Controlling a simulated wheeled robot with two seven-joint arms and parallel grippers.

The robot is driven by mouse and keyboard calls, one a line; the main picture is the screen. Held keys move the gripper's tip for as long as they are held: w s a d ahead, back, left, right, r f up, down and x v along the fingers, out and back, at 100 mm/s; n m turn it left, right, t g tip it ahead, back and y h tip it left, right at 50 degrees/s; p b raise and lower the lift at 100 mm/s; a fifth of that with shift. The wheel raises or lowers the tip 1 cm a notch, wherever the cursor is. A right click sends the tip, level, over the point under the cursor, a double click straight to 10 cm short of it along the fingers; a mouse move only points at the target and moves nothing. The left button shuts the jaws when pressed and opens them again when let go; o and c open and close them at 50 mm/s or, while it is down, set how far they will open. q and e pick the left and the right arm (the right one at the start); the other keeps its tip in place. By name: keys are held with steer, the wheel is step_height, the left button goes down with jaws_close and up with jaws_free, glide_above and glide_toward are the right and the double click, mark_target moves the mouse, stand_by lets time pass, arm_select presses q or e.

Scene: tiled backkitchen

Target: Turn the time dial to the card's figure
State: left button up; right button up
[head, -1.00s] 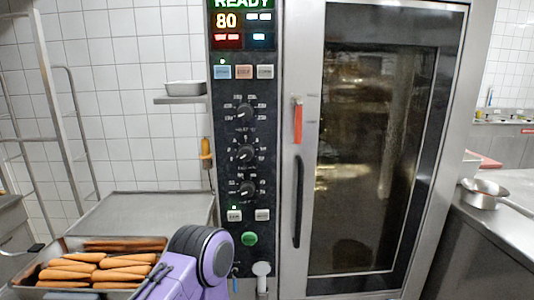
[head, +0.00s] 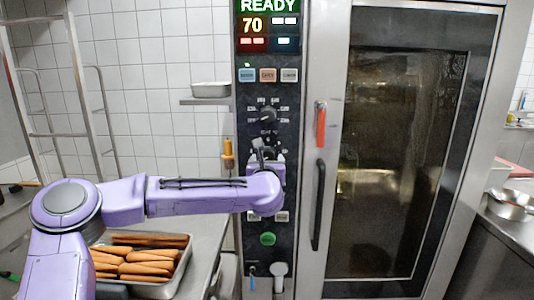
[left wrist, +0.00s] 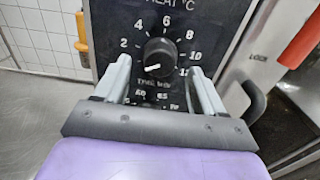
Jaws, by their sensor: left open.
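The time dial (left wrist: 159,57) is a round black knob with "TIME min" printed below it and figures from 2 to 12 around it. Its white mark points down and to the left. My left gripper (left wrist: 163,88) is open, with one finger on each side of the dial's lower part; I cannot tell whether they touch it. I cannot make out a card. My right gripper is out of view.
The upper dial (head: 268,115) sits just above my left gripper. A red handle (head: 320,124) and a black door handle (head: 318,205) are right of the panel. A tray (head: 172,285) of sausage-like pieces stands below my left arm.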

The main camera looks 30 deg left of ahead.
mark_target(268, 156)
arm_select(q)
steer(key=x, duration=0.3)
steer(key=shift+w+p, duration=0.15)
steer(key=shift+p, duration=0.15)
steer(key=shift+c, duration=0.4)
steer(key=c, duration=1)
steer(key=shift+o, duration=0.2)
steer(key=shift+a, duration=0.2)
steer(key=shift+d, duration=0.2)
